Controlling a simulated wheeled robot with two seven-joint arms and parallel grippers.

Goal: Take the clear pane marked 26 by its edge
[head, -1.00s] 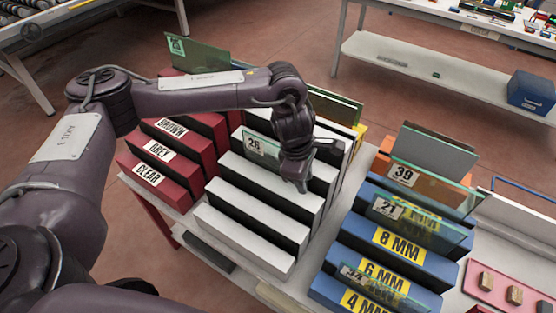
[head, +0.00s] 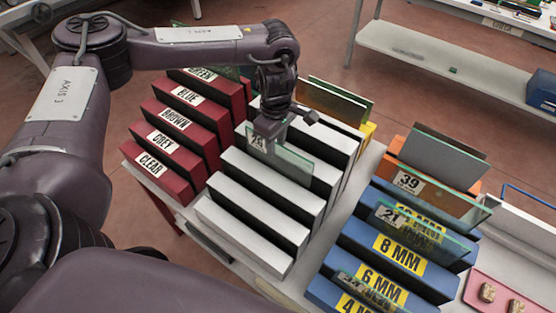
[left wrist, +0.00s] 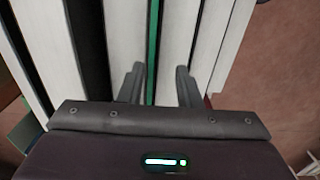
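The clear pane marked 26 (head: 290,163) stands upright in a slot of the white rack (head: 262,205). Its label shows at its upper left in the head view, partly darkened by my gripper. My left gripper (head: 287,124) is at the pane's top edge, pointing down. In the left wrist view its two fingers (left wrist: 158,85) are apart, with the pane's green edge (left wrist: 153,52) running between them, a gap on each side. Whether the fingers overlap the glass in height is hard to tell. My right gripper is not in view.
A red rack (head: 172,140) with colour labels stands at the left. A blue rack (head: 385,250) with thickness labels stands at the right, holding panes such as 39 (head: 440,190) and 21 (head: 425,222). More panes (head: 345,100) stand behind the white rack.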

